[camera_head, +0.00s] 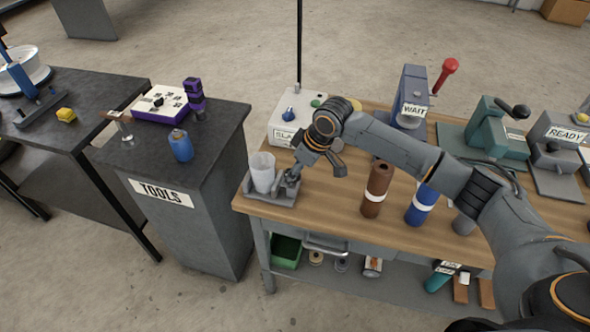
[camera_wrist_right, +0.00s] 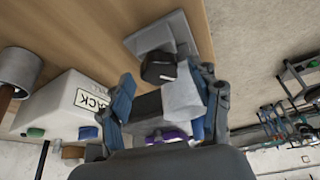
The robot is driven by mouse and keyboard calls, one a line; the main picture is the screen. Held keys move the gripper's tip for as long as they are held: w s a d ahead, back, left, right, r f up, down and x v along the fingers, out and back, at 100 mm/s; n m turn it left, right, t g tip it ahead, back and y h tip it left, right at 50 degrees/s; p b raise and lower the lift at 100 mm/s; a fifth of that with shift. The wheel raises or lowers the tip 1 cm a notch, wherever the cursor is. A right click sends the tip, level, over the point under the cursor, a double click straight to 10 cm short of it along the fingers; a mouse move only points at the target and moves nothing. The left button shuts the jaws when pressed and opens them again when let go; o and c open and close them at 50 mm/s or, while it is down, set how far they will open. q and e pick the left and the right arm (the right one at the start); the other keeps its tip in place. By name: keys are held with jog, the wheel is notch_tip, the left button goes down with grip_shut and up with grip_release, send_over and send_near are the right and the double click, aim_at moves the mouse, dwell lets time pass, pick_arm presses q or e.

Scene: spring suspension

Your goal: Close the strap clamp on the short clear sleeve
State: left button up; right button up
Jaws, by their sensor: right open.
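The short clear sleeve (camera_head: 262,170) stands upright on a grey clamp base (camera_head: 254,196) at the bench's front left corner. My right gripper (camera_head: 291,180) is just right of the sleeve, low over the base. In the wrist view my right gripper (camera_wrist_right: 166,108) has its fingers apart. A pale translucent shape, likely the sleeve (camera_wrist_right: 182,100), and a dark knob (camera_wrist_right: 158,67) show between or beyond them. I cannot tell whether a finger touches the clamp. The strap itself is not clear in either view. My left gripper is not in view.
A white box labelled SLACK (camera_head: 288,120) stands behind the clamp. Brown (camera_head: 376,188) and blue (camera_head: 422,203) cylinders stand right of it, under my right arm. A WAIT press (camera_head: 411,98) is farther back. A TOOLS cabinet (camera_head: 200,215) stands left across a gap.

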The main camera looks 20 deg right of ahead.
jog(key=v, duration=1.1)
jog(key=shift+r, duration=0.3)
jog(key=shift+d, duration=0.1)
